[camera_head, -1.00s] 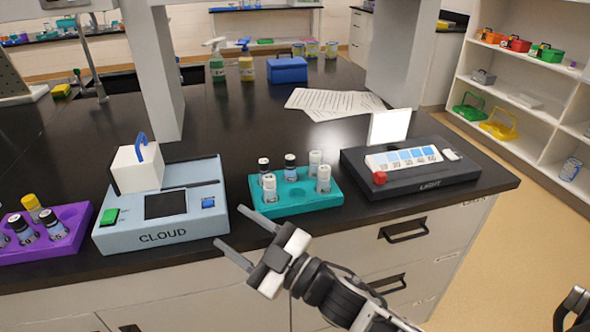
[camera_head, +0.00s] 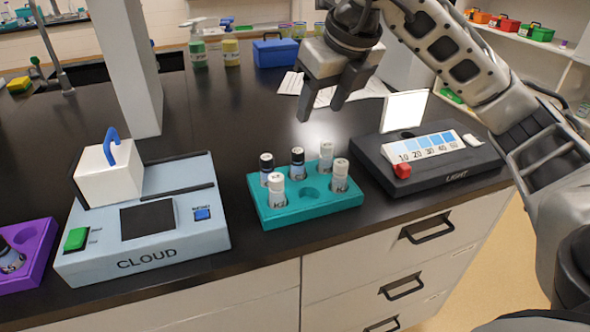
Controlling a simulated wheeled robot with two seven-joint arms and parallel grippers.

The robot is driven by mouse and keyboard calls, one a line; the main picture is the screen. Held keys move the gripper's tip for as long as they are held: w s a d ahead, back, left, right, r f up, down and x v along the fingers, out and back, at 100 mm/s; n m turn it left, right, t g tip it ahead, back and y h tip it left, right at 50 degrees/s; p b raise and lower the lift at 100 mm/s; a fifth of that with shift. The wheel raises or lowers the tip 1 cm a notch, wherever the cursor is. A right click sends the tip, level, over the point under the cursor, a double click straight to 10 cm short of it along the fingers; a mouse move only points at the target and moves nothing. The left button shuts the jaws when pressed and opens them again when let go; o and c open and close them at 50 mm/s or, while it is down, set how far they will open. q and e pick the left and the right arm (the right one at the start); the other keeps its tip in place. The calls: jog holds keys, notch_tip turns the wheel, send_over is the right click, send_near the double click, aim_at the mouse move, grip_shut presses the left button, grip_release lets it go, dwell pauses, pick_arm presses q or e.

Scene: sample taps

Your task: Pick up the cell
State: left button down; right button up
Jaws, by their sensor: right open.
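The task's cell is likely one of the small capped vials in the teal rack (camera_head: 325,207), but I cannot tell which. Two dark-capped vials (camera_head: 297,163) stand upright at the rack's back left. Pale-capped vials stand at its back right (camera_head: 326,155), front right (camera_head: 340,176) and front left (camera_head: 277,190). The front middle hole is empty. My right gripper (camera_head: 320,112) is open and empty, pointing down above and behind the rack, apart from the vials. My left gripper is out of view.
The blue-grey CLOUD device (camera_head: 145,262) stands left of the rack, with a purple rack (camera_head: 38,262) at the far left. The black LIGHT device (camera_head: 455,180) with a red knob (camera_head: 402,171) stands to the right. A pillar (camera_head: 125,75) and blue box (camera_head: 276,52) stand behind.

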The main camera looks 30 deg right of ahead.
aim_at(298, 151)
jog(key=x, duration=0.8)
jog(key=shift+a+f, duration=0.15)
jog(key=shift+f, duration=0.05)
jog(key=x, duration=0.2)
jog(key=p+x, duration=0.1)
jog(key=x, duration=0.1)
jog(key=shift+w+a, duration=0.2)
jog(key=shift+a, duration=0.2)
jog(key=shift+w+f, duration=0.2)
jog(key=shift+f, duration=0.35)
jog(key=c, duration=0.9)
